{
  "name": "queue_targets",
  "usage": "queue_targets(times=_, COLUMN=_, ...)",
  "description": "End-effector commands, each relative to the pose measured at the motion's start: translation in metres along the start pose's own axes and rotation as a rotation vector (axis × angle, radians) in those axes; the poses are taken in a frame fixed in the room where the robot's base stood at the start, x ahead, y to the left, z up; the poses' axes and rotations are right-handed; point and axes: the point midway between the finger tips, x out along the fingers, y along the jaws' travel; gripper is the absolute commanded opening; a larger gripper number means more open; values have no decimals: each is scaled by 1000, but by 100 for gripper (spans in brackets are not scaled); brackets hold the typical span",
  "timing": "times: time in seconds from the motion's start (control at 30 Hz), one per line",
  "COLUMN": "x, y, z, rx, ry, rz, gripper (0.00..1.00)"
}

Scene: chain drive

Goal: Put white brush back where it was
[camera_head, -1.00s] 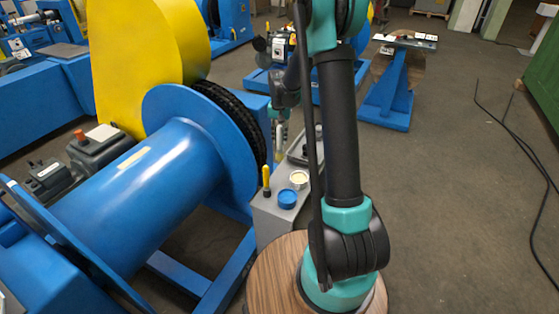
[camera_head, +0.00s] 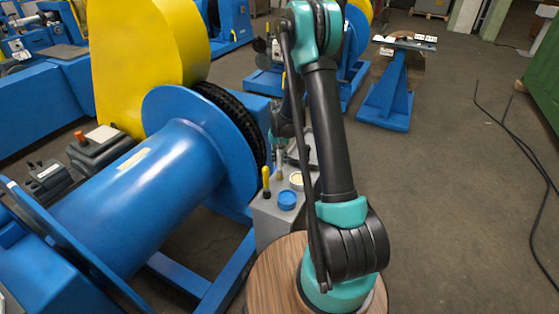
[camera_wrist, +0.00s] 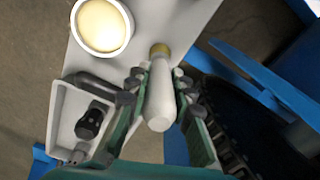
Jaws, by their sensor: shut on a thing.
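The white brush (camera_wrist: 159,95) is between the fingers of my gripper (camera_wrist: 157,84) in the wrist view. Its pale handle end points toward the camera, and its gold ferrule (camera_wrist: 160,50) points away toward the grey bench top. My gripper is shut on the handle. The bristles are hidden, so I cannot tell whether the brush touches the bench. In the head view, my gripper (camera_head: 279,149) is low over the far part of the bench, partly behind my arm.
The grey bench (camera_head: 268,222) holds a yellow-handled tool (camera_head: 266,183), a blue-lidded can (camera_head: 287,201) and a cream-filled tin (camera_head: 297,180). A tray (camera_wrist: 55,115) with a black object (camera_wrist: 91,122) lies left of the gripper. The black chain and blue drum (camera_head: 150,180) stand close by.

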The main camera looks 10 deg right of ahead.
Motion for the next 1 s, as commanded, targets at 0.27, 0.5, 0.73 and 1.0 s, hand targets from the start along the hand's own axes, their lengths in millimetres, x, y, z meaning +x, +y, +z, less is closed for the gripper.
queue_targets(times=0.27, x=2, y=0, z=0, rx=0, ry=0, rz=0, gripper=33)
queue_targets(times=0.5, x=2, y=0, z=0, rx=0, ry=0, rz=0, gripper=43)
queue_targets(times=0.73, x=-3, y=0, z=0, rx=0, ry=0, rz=0, gripper=43)
queue_targets(times=1.0, x=-45, y=0, z=0, rx=0, ry=0, rz=0, gripper=43)
